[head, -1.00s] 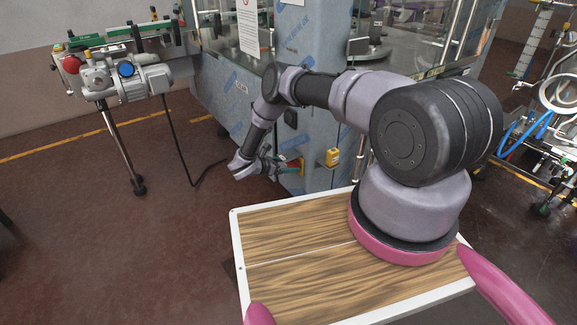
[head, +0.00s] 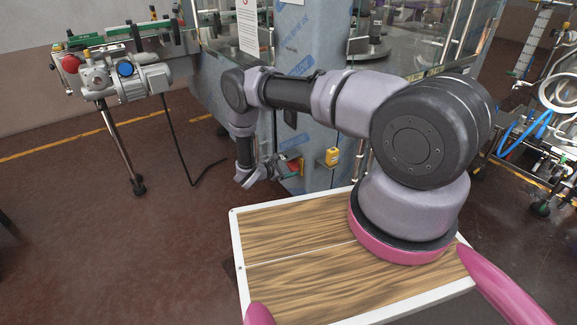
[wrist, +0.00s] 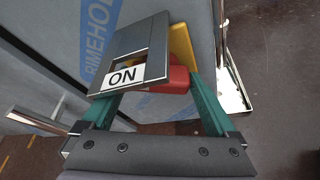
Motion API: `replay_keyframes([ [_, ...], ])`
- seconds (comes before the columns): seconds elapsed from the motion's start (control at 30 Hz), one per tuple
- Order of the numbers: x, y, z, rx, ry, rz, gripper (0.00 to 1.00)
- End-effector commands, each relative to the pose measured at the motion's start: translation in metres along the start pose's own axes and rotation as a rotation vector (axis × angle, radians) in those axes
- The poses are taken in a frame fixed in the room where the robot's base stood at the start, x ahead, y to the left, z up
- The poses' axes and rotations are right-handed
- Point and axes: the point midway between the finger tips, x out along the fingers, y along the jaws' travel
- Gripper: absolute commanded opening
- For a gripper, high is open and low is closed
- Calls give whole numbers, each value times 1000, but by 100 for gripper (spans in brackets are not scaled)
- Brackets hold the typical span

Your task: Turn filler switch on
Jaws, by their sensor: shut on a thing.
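The filler switch is a red knob (wrist: 170,80) on a yellow backing (wrist: 182,45), mounted on the film-wrapped filler cabinet. A grey plate with a white "ON" label (wrist: 124,76) covers part of it in the wrist view. My gripper (wrist: 152,92) has its green fingers on either side of the red knob and is shut on it. The left fingertip is partly hidden behind the plate. In the head view, my gripper (head: 283,164) is at the red and yellow switch (head: 298,166), low on the cabinet's front.
A small yellow box (head: 332,157) sits on the cabinet right of the switch. A motor on a conveyor stand (head: 130,82) is at the left, its cable hanging to the floor. My wooden-topped base is in front. The floor left of it is clear.

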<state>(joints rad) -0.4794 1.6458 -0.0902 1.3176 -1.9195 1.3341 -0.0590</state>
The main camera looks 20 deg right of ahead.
Motion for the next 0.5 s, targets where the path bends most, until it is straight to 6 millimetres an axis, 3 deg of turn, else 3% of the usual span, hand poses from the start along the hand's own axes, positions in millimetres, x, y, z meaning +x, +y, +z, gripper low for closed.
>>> replay_keyframes([
  [0.5, 1, -8, 3, 460, -16, 189, 36],
])
